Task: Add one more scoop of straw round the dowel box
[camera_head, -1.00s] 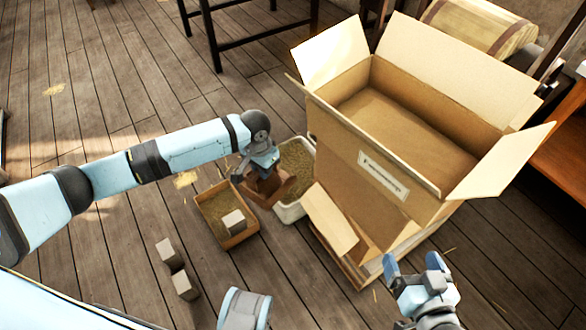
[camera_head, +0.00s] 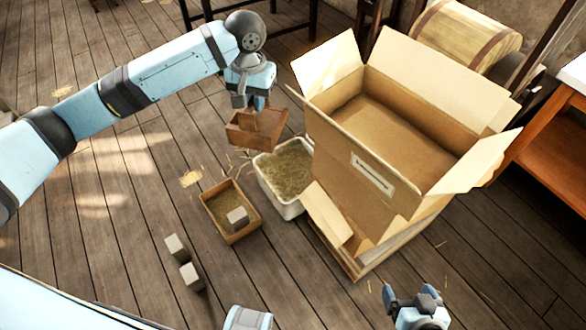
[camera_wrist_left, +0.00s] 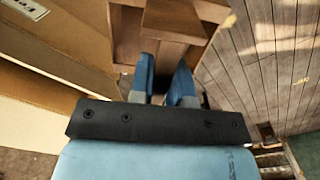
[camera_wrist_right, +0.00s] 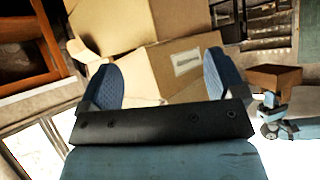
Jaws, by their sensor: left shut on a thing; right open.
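My left gripper (camera_head: 252,103) is shut on a brown wooden scoop (camera_head: 248,133), held in the air above and behind the white straw bin (camera_head: 290,207). The scoop also shows in the left wrist view (camera_wrist_left: 172,18); I cannot tell whether straw is in it. Straw (camera_head: 288,170) fills much of the bin. A small open box (camera_head: 234,238) to the left of the bin holds straw and a grey block (camera_head: 237,217). A large open cardboard carton (camera_head: 345,150) stands right of the bin. I cannot tell which is the dowel box. My right gripper (camera_head: 412,290) is open and empty.
Two grey blocks (camera_head: 176,247) lie on the plank floor left of the small box. Straw bits (camera_head: 190,179) are scattered about. A barrel-like chest (camera_head: 465,38) and an orange-brown shelf (camera_head: 545,150) stand behind and right of the carton.

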